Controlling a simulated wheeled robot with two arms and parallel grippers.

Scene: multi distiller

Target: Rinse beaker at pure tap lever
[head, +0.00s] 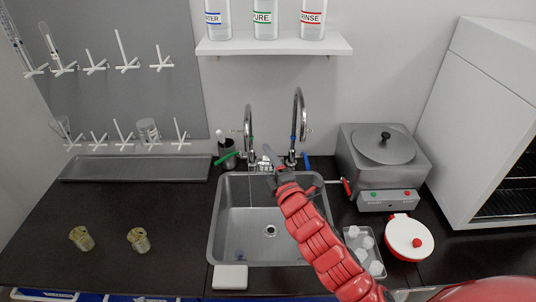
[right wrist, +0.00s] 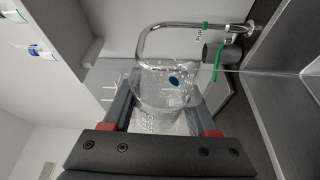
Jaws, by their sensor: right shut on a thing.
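My right gripper (head: 268,163) is over the back of the sink (head: 225,225), below the two curved taps. In the right wrist view the gripper (right wrist: 162,122) is shut on a clear beaker (right wrist: 165,88) with a blue mark on its wall. The beaker is hard to make out in the head view. The pure tap (head: 249,125) is the left one, with a green band; its spout (right wrist: 150,32) curves close to the beaker's far end in the wrist view. Its green lever (head: 225,158) also shows in the wrist view (right wrist: 218,62). A thin pale line, perhaps water, runs down below the tap. My left gripper is out of view.
The other tap (head: 298,125) has a blue band. A grey bath (head: 385,155) and a tray (head: 375,268) of small white items stand right of the sink. Two small metal cups stand left. A drying rack (head: 130,90) and bottle shelf (head: 270,47) are behind.

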